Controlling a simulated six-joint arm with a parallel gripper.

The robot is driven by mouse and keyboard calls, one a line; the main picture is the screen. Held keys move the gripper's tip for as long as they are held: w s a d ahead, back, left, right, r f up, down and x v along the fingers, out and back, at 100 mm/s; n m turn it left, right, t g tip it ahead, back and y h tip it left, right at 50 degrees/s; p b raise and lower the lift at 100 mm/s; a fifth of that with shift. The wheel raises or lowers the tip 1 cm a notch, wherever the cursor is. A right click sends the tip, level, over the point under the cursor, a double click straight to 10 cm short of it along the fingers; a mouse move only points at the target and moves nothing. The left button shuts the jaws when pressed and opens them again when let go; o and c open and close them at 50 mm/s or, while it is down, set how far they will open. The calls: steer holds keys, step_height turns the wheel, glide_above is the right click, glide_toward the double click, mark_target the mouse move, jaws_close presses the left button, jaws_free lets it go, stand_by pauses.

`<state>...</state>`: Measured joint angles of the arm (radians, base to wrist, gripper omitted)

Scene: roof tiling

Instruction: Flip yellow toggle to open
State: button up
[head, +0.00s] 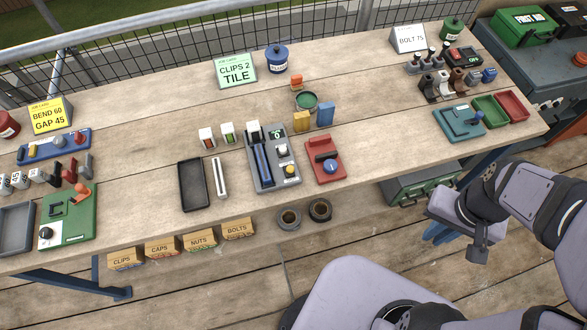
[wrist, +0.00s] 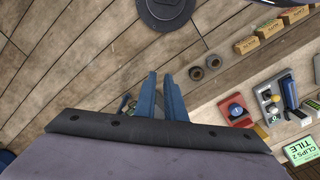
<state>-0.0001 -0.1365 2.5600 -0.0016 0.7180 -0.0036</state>
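A blue panel (head: 62,153) lies at the left of the bench in the head view. It carries a yellow toggle (head: 33,150) at its left end, beside a grey and a red one. The yellow toggle's exact tilt is too small to tell. A grey device (head: 262,178) at mid-bench also has a yellow knob (head: 290,170). My gripper (head: 478,250) hangs off the bench's front edge at the right, far from the blue panel. In the wrist view its two blue fingers (wrist: 161,78) stand apart with nothing between them.
A red box with a blue knob (head: 326,160) and a black tray (head: 193,185) flank the grey device. A green panel (head: 68,217) is in front of the blue panel. Small labelled boxes (head: 200,240) stand below the front edge. Bare wood lies between the blue panel and black tray.

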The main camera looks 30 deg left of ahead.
steer(key=shift+f, duration=0.35)
jaws_close()
steer(key=s+a+f+m+g+y+b, duration=0.1)
steer(key=s+a+f+g+b, duration=0.15)
steer(key=f+b, duration=1.1)
steer(key=s+a+f+m+y, duration=0.1)
steer(key=a+f+m+y, duration=0.25)
steer(key=a, duration=0.45)
steer(key=w+a+r+m+t+y, duration=0.4)
steer(key=w+a+r+m+y, duration=0.2)
steer(key=w+a+r+m, duration=0.2)
steer(key=a+m, duration=0.2)
steer(key=m, duration=0.2)
steer(key=shift+a+r+m, duration=0.15)
steer(key=shift+a+m, duration=0.2)
steer(key=shift+a, duration=0.05)
steer(key=shift+a, duration=0.1)
